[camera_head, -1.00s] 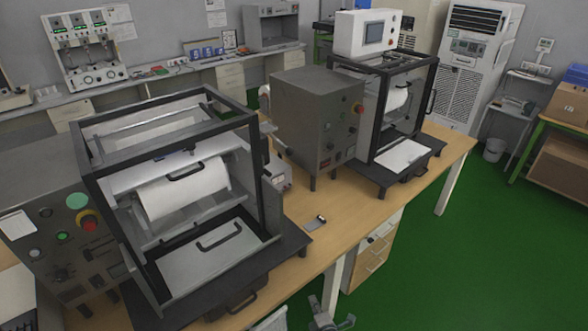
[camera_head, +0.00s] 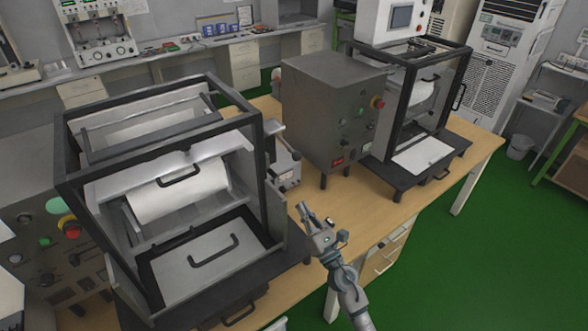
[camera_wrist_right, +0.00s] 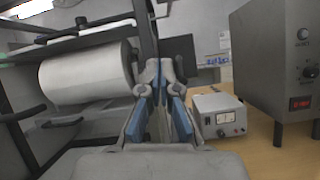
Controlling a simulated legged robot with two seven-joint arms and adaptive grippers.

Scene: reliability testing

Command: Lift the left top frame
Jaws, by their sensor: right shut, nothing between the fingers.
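The left machine has a dark top frame (camera_head: 160,146) of black bars around its upper part. A white roller (camera_head: 178,192) with a black handle sits inside it, and a flat light plate (camera_head: 207,265) with a handle lies below. My right gripper (camera_head: 304,207) is just right of this machine's front corner, above the table, apart from the frame in the head view. In the right wrist view the gripper (camera_wrist_right: 160,75) is shut and empty. A dark upright bar of the machine stands just beyond its fingertips, and the roller (camera_wrist_right: 88,72) is to the left. My left gripper is not in view.
A grey control box (camera_head: 330,110) and a second framed machine (camera_head: 420,120) stand to the right on the wooden table (camera_head: 375,200). A small meter box (camera_head: 285,165) stands behind the gripper. Green floor (camera_head: 450,265) is open at the front right.

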